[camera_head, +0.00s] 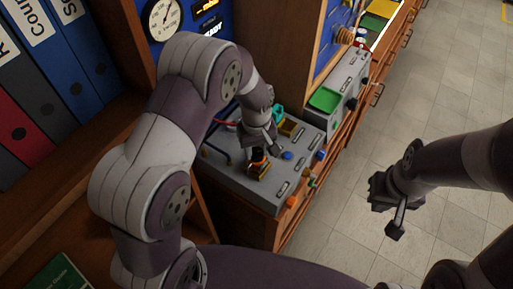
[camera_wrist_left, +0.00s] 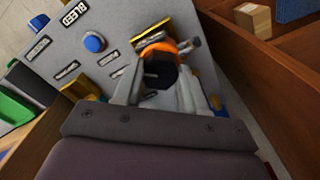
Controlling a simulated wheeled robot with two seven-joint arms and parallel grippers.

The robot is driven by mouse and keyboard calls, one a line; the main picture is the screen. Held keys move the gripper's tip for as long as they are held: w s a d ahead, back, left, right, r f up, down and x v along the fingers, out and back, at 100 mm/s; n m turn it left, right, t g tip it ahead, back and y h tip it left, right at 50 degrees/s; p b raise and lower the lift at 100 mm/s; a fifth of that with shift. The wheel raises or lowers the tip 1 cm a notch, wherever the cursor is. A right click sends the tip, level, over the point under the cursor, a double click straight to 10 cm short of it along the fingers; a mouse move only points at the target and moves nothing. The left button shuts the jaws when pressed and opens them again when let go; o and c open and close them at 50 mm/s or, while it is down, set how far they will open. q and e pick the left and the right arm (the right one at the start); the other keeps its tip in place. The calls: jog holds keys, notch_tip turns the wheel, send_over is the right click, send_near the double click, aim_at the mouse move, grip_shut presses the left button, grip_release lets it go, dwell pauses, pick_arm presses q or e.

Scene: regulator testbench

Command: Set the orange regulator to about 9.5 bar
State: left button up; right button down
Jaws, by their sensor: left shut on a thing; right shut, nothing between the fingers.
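The orange regulator (camera_head: 258,168) stands on the grey testbench panel (camera_head: 234,172). In the left wrist view its orange collar (camera_wrist_left: 187,46) and black knob (camera_wrist_left: 158,73) show between the fingers. My left gripper (camera_head: 258,152) reaches down from above and is shut on the regulator's knob. Its fingers (camera_wrist_left: 160,82) lie on either side of the knob. My right gripper (camera_head: 394,212) is shut and empty, out over the floor at the right. A round white gauge (camera_head: 164,18) with a dark needle is on the blue back panel; its value is too small to read.
A blue button (camera_head: 287,155) sits beside the regulator, next to a BLEED label (camera_wrist_left: 75,12) in the wrist view. Binders (camera_head: 40,65) fill the left shelf. The floor at right is clear.

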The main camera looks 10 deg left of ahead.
aim_at(256, 152)
pick_arm(q)
jog(key=o, duration=1.1)
jog(key=shift+c, duration=0.2)
jog(key=shift+r, duration=0.35)
notch_tip(256, 152, up, 12)
jog(key=b, duration=0.2)
